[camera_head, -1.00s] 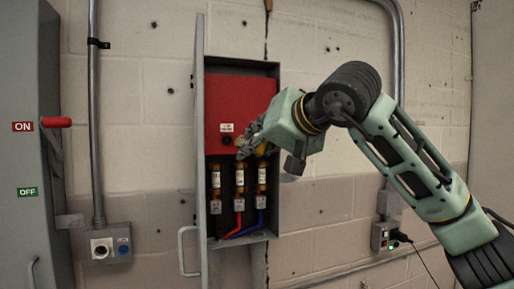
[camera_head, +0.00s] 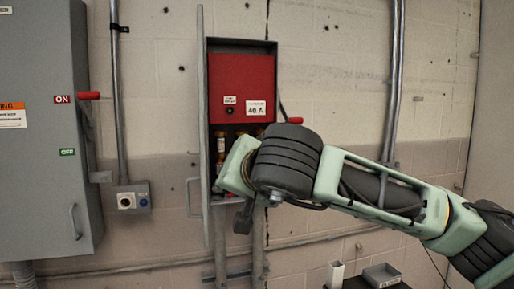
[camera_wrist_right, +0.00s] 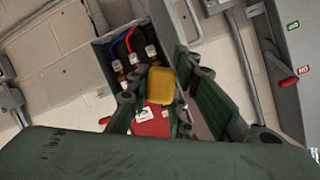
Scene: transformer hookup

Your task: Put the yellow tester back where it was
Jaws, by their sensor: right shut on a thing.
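The yellow tester (camera_wrist_right: 162,85) shows in the right wrist view, between the fingers of my right gripper (camera_wrist_right: 160,90), which is shut on it. The open fuse box with its red panel (camera_head: 240,82) is beyond it; the red panel also shows upside down in the wrist view (camera_wrist_right: 150,123). In the head view my right wrist is in front of the box's lower part and hides the gripper, the tester and part of the fuses. I cannot tell how far the tester is from the box. My left gripper is in neither view.
The box's open door (camera_head: 205,150) stands out on its left side. A grey switch cabinet (camera_head: 45,200) with a red lever is at the left. At the bottom, a dark surface (camera_head: 398,286) bears a grey tray (camera_head: 382,275) and a white upright piece (camera_head: 335,274).

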